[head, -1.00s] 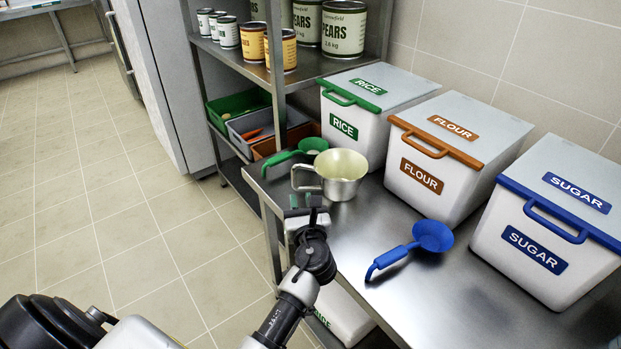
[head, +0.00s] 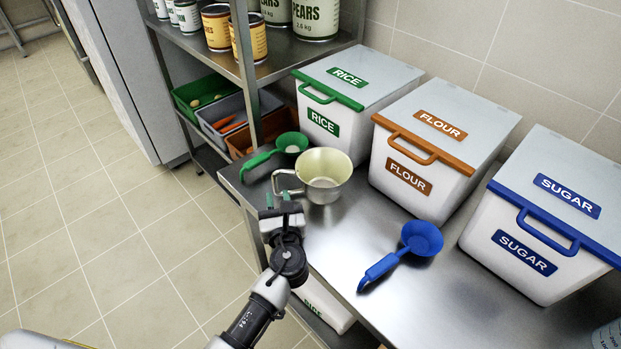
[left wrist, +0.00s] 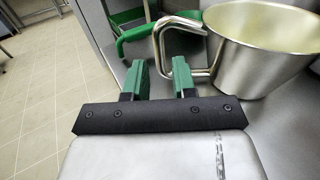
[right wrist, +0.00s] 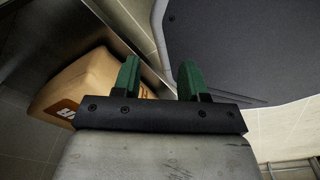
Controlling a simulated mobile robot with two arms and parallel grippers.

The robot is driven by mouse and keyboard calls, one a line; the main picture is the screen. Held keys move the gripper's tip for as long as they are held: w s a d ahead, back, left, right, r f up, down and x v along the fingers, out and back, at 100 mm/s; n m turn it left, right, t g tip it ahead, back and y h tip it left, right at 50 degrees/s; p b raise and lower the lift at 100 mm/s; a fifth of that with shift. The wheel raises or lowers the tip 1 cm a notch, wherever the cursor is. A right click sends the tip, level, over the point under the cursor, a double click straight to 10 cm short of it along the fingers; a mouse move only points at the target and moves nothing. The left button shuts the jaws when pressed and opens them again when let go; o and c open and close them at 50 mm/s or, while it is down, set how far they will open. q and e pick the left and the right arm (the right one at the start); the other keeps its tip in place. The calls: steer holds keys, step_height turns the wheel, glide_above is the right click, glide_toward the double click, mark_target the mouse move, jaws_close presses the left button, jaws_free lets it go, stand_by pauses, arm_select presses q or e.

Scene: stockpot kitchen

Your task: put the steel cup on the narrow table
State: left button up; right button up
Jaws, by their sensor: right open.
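The steel cup (head: 325,178), a shiny pot-like cup with a loop handle, stands upright on the steel counter (head: 345,245) near its far left end. Its handle points left, toward my left gripper (head: 277,200). In the left wrist view, the left gripper (left wrist: 161,80) is open, its green fingers apart, close to the cup's handle (left wrist: 163,45). Nothing is clearly held between them. My right gripper (right wrist: 160,80) shows only in the right wrist view, open and empty, away from the cup. I cannot tell for sure which surface is the narrow table.
A green scoop (head: 280,148) lies just behind the cup, and a blue scoop (head: 405,250) lies to its right. Rice (head: 345,95), flour (head: 435,150) and sugar (head: 545,215) bins line the wall. A shelf with cans (head: 215,28) stands behind. The floor at left is clear.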

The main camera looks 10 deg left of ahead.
mark_target(275, 184)
arm_select(q)
steer(key=shift+w+a, duration=0.15)
steer(key=shift+w, duration=0.2)
steer(key=x, duration=0.4)
steer(key=shift+w+a, duration=0.1)
steer(key=shift+w, duration=0.1)
steer(key=shift+w+a+f, duration=0.1)
steer(key=shift+w+a, duration=0.1)
steer(key=shift+w, duration=0.25)
arm_select(e)
steer(key=shift+w+r, duration=0.15)
steer(key=shift+w, duration=0.65)
steer(key=shift+a, duration=0.15)
arm_select(q)
jaws_close()
arm_select(e)
steer(key=shift+s+a, duration=0.1)
